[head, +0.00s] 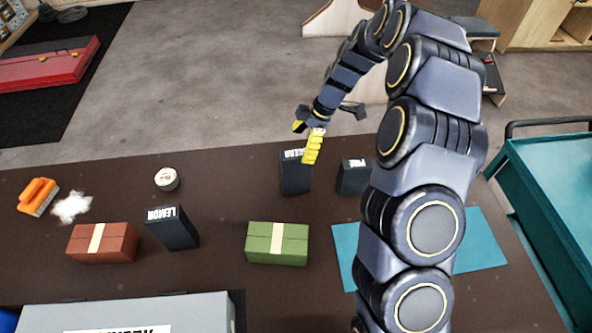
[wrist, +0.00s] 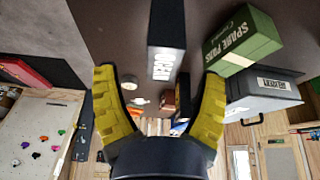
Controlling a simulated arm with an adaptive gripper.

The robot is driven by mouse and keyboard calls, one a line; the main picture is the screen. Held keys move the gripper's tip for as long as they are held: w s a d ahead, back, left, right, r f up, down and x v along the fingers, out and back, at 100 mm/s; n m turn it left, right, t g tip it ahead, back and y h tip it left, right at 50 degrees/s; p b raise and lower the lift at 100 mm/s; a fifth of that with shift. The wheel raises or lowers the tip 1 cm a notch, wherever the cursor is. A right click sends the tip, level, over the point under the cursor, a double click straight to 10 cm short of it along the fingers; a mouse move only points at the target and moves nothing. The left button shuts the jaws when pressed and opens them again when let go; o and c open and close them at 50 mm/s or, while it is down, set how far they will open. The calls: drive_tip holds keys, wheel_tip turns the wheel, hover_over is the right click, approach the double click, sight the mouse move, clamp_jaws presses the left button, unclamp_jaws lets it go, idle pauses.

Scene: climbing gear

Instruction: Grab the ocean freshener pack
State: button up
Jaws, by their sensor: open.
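The ocean freshener pack (head: 294,178) is a dark upright box near the far edge of the brown table. Its white label is partly covered by a yellow finger in the head view. In the wrist view the pack (wrist: 167,25) stands ahead with "OCEAN" readable, roughly centred between the fingers. My gripper (head: 307,140) is open with yellow fingers, at the pack's top and far side in the head view. In the wrist view my gripper (wrist: 159,78) is empty. I cannot tell if a finger touches the pack.
A pine pack (head: 353,179) stands close to the right. A lemon pack (head: 173,229), green box (head: 277,243), red-brown box (head: 101,243), white round tin (head: 167,179) and orange brush (head: 38,196) share the table. A blue mat (head: 486,240) lies right; a grey box (head: 130,312) is in front.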

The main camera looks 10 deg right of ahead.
sight(293, 161)
drive_tip(key=x, duration=0.5)
drive_tip(key=shift+s+a+f, duration=0.2)
drive_tip(key=shift+f, duration=0.05)
drive_tip(key=c, duration=1.2)
